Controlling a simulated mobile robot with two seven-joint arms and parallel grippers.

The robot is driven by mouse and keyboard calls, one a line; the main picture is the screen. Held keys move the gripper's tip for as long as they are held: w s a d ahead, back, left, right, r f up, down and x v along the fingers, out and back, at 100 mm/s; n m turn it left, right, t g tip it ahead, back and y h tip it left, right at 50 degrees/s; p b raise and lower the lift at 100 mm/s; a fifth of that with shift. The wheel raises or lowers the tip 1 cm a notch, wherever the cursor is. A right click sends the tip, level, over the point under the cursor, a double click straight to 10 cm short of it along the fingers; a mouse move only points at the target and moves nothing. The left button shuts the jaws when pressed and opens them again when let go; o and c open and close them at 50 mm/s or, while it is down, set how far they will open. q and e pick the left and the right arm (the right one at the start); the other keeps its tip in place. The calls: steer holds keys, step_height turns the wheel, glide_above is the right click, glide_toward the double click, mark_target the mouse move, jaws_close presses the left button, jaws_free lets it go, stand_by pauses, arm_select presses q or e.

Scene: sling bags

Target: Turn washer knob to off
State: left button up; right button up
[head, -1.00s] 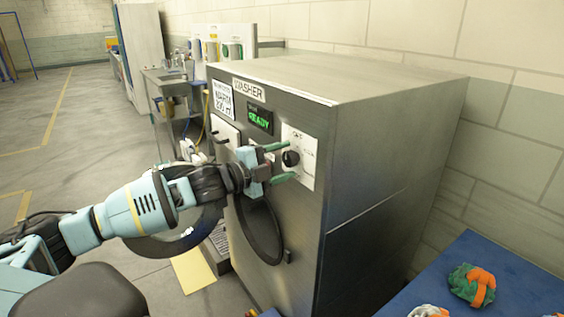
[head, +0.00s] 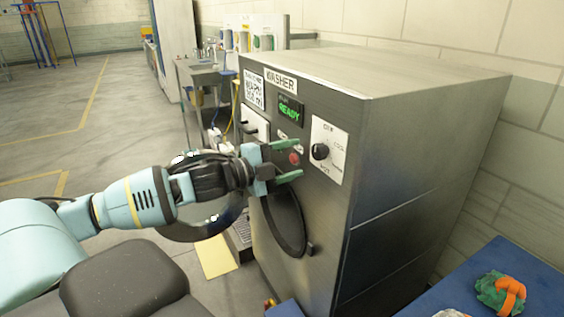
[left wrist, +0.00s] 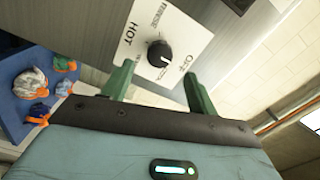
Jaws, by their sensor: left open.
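The washer (head: 395,95) is a grey metal machine with a green READY display (head: 290,110). Its black round knob (head: 320,151) sits on a white plate on the front panel; in the left wrist view the knob (left wrist: 160,54) shows between and beyond my fingertips, with OFF and HOT lettered on the plate (left wrist: 181,33). A red button (head: 294,158) is left of the knob. My left gripper (head: 295,161) is open, with green fingers pointing at the panel, left of the knob and apart from it in the head view. My right gripper is not in view.
A blue table (head: 455,290) stands at the lower right, with bundled cloth items such as a green and orange one (head: 502,292). A sink (head: 200,75) and dispensers are behind the washer. The floor at left is open.

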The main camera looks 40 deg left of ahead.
arm_select(q)
steer(key=shift+v, duration=0.9)
steer(key=s+d+f+n+g+y, duration=0.15)
steer(key=s+f+n, duration=0.25)
steer(key=f, duration=0.9)
steer(key=s+d+f+n+g+y, duration=0.1)
steer(key=s+d+f+n+y, duration=0.25)
steer(key=f, duration=0.85)
steer(key=s+d+f+n+g, duration=0.2)
steer(key=s+d+f+n, duration=0.2)
steer(key=s+f, duration=0.5)
steer(key=s+d+f+n+g, duration=0.2)
steer(key=s+d+f+n, duration=0.3)
steer(key=s+d+f, duration=0.3)
steer(key=s+f, duration=0.1)
steer(key=s, duration=0.2)
steer(key=shift+d, duration=0.4)
steer(key=shift+f+n+g, duration=0.1)
steer(key=shift+n+g, duration=0.15)
